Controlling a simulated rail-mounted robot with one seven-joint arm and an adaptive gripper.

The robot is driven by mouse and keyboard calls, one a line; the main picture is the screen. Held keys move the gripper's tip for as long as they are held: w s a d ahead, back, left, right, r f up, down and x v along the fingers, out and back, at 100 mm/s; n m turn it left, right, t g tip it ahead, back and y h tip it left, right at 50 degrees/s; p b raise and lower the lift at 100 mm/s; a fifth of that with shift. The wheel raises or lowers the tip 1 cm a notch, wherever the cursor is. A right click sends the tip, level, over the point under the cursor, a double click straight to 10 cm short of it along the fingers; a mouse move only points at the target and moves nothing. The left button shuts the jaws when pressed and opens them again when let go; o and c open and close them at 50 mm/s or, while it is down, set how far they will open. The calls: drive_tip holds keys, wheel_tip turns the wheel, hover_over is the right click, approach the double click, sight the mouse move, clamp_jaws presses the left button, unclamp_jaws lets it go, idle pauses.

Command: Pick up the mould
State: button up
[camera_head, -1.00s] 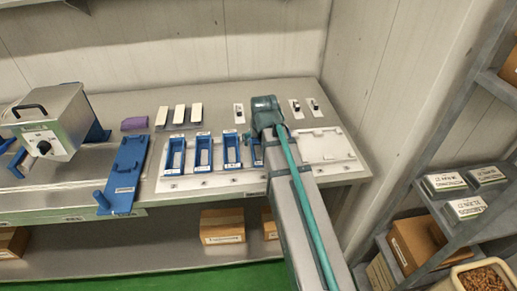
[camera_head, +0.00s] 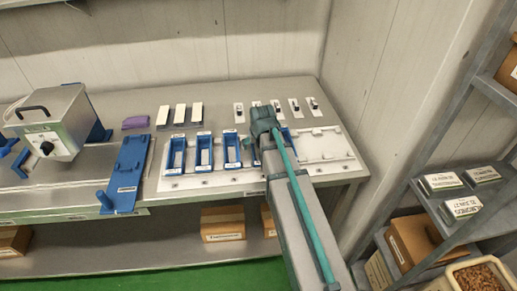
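Blue open rectangular moulds stand in a row on a white base plate (camera_head: 205,180) on the bench. Three show clearly: the left mould (camera_head: 177,155), the middle mould (camera_head: 204,152) and the right mould (camera_head: 232,150). More blue shows on both sides of my arm's end, partly covered by it; one blue piece (camera_head: 289,137) is just to its right. My arm reaches in from the bottom, and its teal wrist is over the right part of the row. My gripper's fingers are hidden behind the wrist, so I cannot see whether they hold or touch a mould.
An empty white recessed plate (camera_head: 325,146) lies right of the wrist. Small black-knobbed white plates (camera_head: 295,105) and white blocks (camera_head: 180,115) lie behind. A blue plate with a handle (camera_head: 127,172) and a metal machine (camera_head: 48,122) stand left. A shelf rack (camera_head: 465,190) stands right.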

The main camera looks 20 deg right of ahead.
drive_tip(key=shift+f, duration=0.25)
idle(0.4)
drive_tip(key=c, duration=1.5)
